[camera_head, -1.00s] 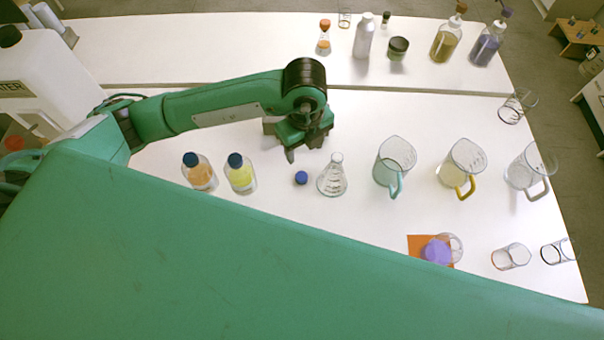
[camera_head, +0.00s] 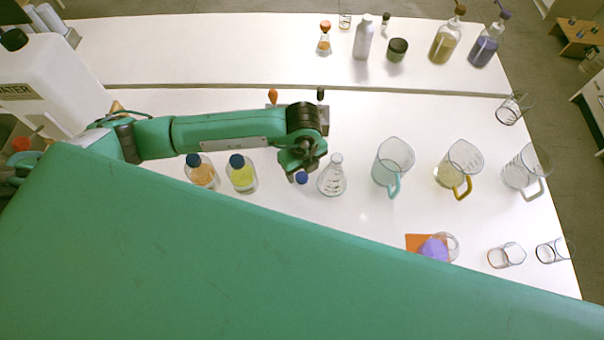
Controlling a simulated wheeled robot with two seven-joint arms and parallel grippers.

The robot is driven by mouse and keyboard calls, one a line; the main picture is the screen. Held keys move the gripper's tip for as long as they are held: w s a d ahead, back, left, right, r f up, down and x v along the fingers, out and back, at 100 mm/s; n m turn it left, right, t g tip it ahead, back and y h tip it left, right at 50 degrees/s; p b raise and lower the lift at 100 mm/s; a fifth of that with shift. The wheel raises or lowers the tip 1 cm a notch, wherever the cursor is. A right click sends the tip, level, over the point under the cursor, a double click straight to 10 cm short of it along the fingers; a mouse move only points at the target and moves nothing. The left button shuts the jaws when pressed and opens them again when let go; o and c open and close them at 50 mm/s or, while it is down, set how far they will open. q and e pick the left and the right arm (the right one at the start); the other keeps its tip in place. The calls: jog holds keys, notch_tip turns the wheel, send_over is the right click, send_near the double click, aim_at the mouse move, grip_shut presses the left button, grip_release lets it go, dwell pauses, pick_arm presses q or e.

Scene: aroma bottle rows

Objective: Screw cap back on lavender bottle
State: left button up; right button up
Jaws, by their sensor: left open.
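A small blue cap (camera_head: 301,178) lies on the table, left of a clear conical flask. My left gripper (camera_head: 302,168) is open right at the cap, partly overlapping it in view; I cannot tell whether it touches. Two blue-capped bottles stand left of the gripper, one with orange liquid (camera_head: 202,174) and one with yellow liquid (camera_head: 241,177). A bottle with purple liquid (camera_head: 485,50) stands at the back right with a purple top. No label shows which bottle is lavender. My right gripper is not in view.
The conical flask (camera_head: 332,179) stands close right of the gripper. Jugs (camera_head: 393,163) and beakers (camera_head: 507,255) fill the right side. An orange top (camera_head: 272,96) and a dark top (camera_head: 320,93) show behind my arm. My green body hides the front.

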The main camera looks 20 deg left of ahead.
aim_at(302, 176)
pick_arm(q)
jog(key=shift+f, duration=1.5)
jog(key=c, duration=1)
jog(key=shift+c, duration=0.5)
jog(key=shift+r, duration=0.15)
jog(key=shift+r+b, duration=1.1)
jog(key=shift+r, duration=8.8)
